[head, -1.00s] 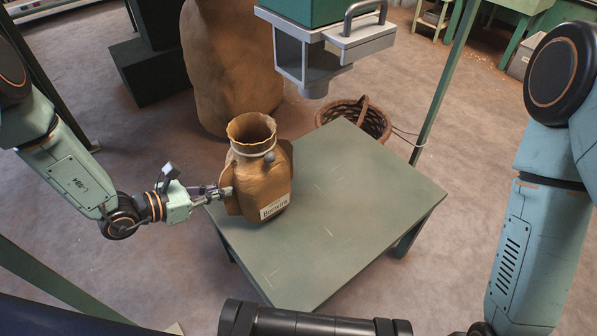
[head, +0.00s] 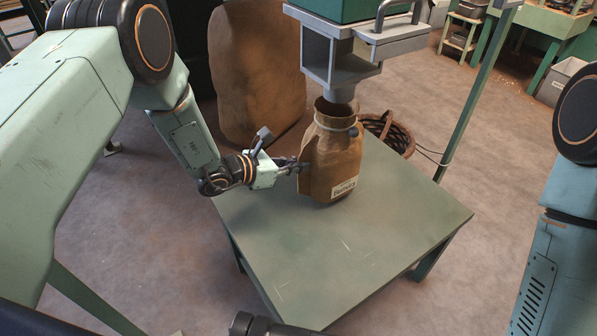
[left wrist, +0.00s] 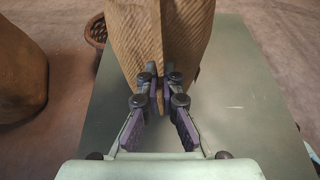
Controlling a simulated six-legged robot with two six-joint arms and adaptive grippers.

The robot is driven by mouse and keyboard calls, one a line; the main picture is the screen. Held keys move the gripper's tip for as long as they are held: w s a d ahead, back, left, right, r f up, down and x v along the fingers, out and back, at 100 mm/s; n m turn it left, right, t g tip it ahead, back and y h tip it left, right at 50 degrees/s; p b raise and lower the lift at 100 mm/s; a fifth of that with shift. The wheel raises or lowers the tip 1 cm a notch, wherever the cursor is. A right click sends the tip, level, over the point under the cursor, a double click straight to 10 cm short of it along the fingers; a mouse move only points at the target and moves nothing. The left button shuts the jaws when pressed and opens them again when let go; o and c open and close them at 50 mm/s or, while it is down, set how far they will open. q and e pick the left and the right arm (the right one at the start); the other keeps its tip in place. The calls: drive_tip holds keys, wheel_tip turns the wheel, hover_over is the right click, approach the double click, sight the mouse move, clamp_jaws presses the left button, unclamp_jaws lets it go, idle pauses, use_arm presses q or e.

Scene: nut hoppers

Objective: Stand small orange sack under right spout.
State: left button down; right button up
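The small orange-brown sack (head: 334,160) stands upright over the green table, with an open mouth, a pale tie at its neck and a white label. The grey spout (head: 340,92) is just above the mouth, and its lower end meets the mouth's back rim in the head view. The depth gap between them is unclear. My left gripper (head: 302,168) is at the sack's left side. In the left wrist view its fingers (left wrist: 161,88) are closed on a fold of the sack (left wrist: 190,25). Whether the sack's base touches the table is unclear. My right gripper is out of view.
The table top (head: 390,225) is bare in front and to the right. A wicker basket (head: 395,135) is on the floor behind it. A large brown sack (head: 255,75) stands at the back left. A green post (head: 470,95) rises beyond the table's right side.

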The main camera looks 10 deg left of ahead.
use_arm(q)
drive_tip(key=shift+w+d+f+b, duration=0.15)
drive_tip(key=shift+f+b, duration=0.3)
drive_tip(key=shift+f, duration=0.4)
drive_tip(key=shift+r, duration=0.1)
drive_tip(key=c, duration=1.5)
unclamp_jaws()
drive_tip(key=shift+f, duration=0.2)
drive_tip(key=shift+r, duration=0.1)
